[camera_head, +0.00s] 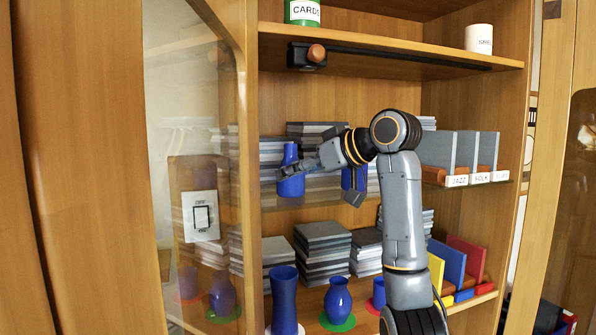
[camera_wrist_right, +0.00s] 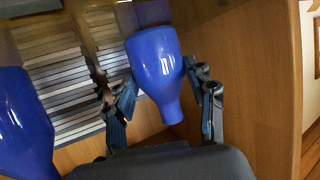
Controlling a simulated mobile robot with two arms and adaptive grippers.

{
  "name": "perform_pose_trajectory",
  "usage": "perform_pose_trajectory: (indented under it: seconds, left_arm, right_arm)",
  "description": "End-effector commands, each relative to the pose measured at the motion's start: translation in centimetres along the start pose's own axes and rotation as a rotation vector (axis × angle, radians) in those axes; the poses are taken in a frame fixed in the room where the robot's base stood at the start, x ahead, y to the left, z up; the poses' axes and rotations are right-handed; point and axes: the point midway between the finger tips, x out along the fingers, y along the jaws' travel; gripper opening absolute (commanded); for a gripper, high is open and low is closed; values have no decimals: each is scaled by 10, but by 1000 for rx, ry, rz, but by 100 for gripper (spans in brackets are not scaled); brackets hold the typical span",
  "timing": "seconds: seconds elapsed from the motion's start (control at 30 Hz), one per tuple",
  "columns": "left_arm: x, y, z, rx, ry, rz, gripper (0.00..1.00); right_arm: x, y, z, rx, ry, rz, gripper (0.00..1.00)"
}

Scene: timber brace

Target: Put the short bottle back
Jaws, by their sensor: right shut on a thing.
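My right gripper (camera_head: 292,171) reaches in from the right at the middle shelf and is shut on a blue bottle (camera_head: 291,187) with a narrow neck. In the right wrist view this bottle (camera_wrist_right: 156,60) sits between the two fingers (camera_wrist_right: 166,98). It is at the left end of the middle shelf; I cannot tell whether it touches the shelf. A second blue bottle (camera_head: 348,179) is behind my wrist, partly hidden, and also shows at the left of the right wrist view (camera_wrist_right: 22,125). My left gripper is not in view.
The lower shelf holds a tall blue vase (camera_head: 284,298), a round blue bottle (camera_head: 338,300) on a green mat (camera_head: 337,325) and a blue vessel (camera_head: 379,292) on a red mat. Stacks of grey cases (camera_head: 322,250) stand behind. A glass door (camera_head: 195,120) is at the left.

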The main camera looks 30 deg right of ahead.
Motion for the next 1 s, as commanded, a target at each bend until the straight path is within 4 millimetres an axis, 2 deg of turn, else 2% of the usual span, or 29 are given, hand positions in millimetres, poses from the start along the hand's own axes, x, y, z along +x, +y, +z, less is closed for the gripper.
perform_pose_trajectory:
  seconds: [0.13,0.17,0.27,0.67,0.77,1.0]
  left_arm:
    - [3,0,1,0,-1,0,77]
    - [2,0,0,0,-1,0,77]
    - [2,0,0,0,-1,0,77]
    - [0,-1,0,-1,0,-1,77]
    - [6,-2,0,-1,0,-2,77]
    - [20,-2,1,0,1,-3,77]
  right_arm:
    - [1,0,4,0,1,0,16]
    - [1,0,3,0,0,0,59]
    - [1,0,3,0,-1,0,77]
    - [-2,0,-1,0,0,0,77]
    - [-15,1,1,0,3,3,77]
    - [-66,1,2,-1,3,4,77]
